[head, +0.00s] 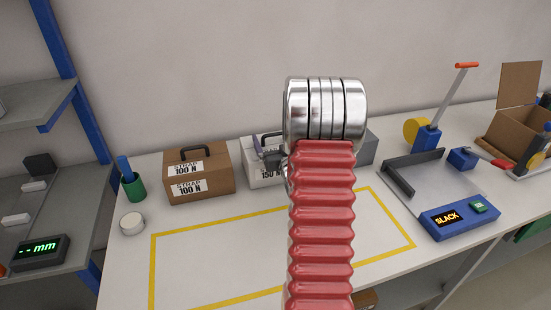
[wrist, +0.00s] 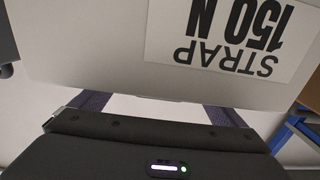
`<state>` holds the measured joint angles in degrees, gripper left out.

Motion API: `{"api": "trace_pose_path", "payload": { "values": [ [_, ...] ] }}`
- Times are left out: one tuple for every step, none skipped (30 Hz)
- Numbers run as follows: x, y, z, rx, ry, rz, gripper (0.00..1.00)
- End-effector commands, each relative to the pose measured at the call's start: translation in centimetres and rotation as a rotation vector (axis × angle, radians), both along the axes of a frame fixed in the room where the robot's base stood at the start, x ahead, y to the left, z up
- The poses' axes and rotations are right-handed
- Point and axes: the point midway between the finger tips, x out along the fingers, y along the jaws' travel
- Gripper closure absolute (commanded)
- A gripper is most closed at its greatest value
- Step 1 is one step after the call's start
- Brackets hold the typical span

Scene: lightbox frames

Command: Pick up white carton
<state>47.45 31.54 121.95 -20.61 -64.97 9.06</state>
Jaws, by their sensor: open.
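The white carton (head: 258,178) stands on the bench near the wall, partly hidden behind my arm in the head view. It has a dark handle on top and a label reading 150 N. In the wrist view the carton (wrist: 100,50) fills the upper part, upside down, with its STRAP 150 N label. My gripper (wrist: 157,108) is open, its two dark fingers apart at the carton's edge. Whether they touch it I cannot tell. In the head view my arm hides most of the gripper; a small dark part shows beside the handle.
A brown carton (head: 211,190) labelled STRAP 100 N stands to the left, near a green cup (head: 134,188) and a white round piece (head: 131,224). A grey box (head: 368,147) is right of my arm. A blue SLACK device (head: 458,217) stands farther right. The yellow-outlined area (head: 154,262) looks clear.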

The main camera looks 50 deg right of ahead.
Motion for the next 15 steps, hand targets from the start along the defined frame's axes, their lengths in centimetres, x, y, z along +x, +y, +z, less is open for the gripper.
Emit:
{"api": "trace_pose_path", "payload": {
  "values": [
    [-0.01, 0.0, 0.01, 0.0, 0.0, 0.0, 0.06],
    [-0.01, 0.0, 0.01, 0.0, 0.0, 0.0, 0.06],
    [-0.01, 0.0, 0.01, 0.0, 0.0, 0.0, 0.06],
    [-0.01, 0.0, 0.01, 0.0, 0.0, 0.0, 0.06],
    [-0.01, 0.0, 0.01, 0.0, 0.0, 0.0, 0.06],
    [-0.02, 0.0, 0.01, 0.0, 0.0, 0.0, 0.06],
    [-0.02, 0.0, 0.01, 0.0, 0.0, 0.0, 0.06],
    [-0.02, 0.0, 0.01, 0.0, 0.0, 0.0, 0.08],
    [-0.02, 0.0, 0.01, 0.0, 0.0, 0.0, 0.11],
    [-0.03, -0.01, 0.01, 0.0, 0.0, 0.0, 0.13],
    [-0.03, -0.01, 0.01, 0.0, 0.0, 0.0, 0.15],
    [-0.03, -0.01, 0.01, 0.0, 0.0, 0.0, 0.18],
    [-0.03, -0.01, 0.01, 0.0, 0.0, 0.0, 0.2],
    [-0.03, -0.01, 0.01, 0.0, 0.0, 0.0, 0.22],
    [-0.03, -0.01, 0.01, 0.0, 0.0, 0.0, 0.25]
  ]
}}
